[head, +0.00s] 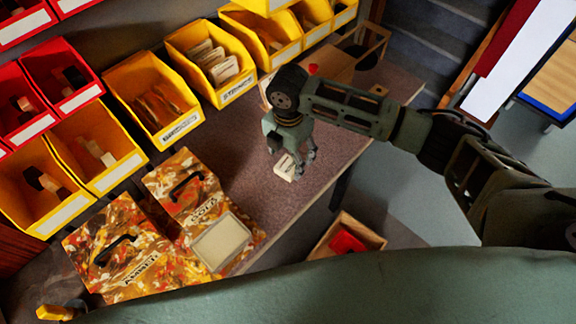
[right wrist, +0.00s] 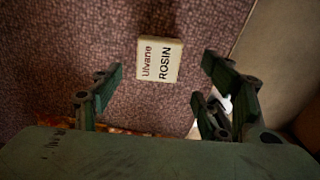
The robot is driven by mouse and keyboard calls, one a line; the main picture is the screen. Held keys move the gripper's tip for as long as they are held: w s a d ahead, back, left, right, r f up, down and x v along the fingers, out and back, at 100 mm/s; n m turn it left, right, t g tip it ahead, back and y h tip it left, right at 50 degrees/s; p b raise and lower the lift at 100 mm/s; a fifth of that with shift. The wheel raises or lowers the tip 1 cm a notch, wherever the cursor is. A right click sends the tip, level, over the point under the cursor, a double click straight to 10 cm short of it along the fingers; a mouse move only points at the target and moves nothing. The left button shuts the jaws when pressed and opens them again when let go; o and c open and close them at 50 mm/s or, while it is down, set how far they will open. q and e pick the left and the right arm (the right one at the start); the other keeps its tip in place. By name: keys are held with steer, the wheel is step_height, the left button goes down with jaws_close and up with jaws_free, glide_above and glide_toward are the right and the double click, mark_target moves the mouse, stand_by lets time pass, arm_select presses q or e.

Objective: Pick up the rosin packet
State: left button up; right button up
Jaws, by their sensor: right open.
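The rosin packet (head: 286,167) is a small cream box lying on the bench just under my right gripper (head: 293,160) in the head view. In the right wrist view the packet (right wrist: 160,60) shows the words "ulvane" and "ROSIN" and lies beyond the fingertips. My right gripper (right wrist: 160,85) is open, its fingers spread to either side of the packet's line, with nothing between them. In the head view the gripper partly covers the packet. My left gripper is not in view.
Yellow bins (head: 152,97) and red bins (head: 62,75) line the back of the bench. Two patterned cases (head: 185,187) stand at the left, with a pale panel (head: 221,243) near. The bench's front edge is close to the packet; a wooden box (head: 345,238) sits below it.

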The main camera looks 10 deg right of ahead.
mark_target(287, 167)
steer(key=f, duration=0.3)
steer(key=f+p, duration=0.1)
steer(key=shift+a+f, duration=0.25)
steer(key=shift+f, duration=0.15)
steer(key=c, duration=1)
steer(key=shift+r, duration=0.1)
steer(key=shift+c, duration=0.2)
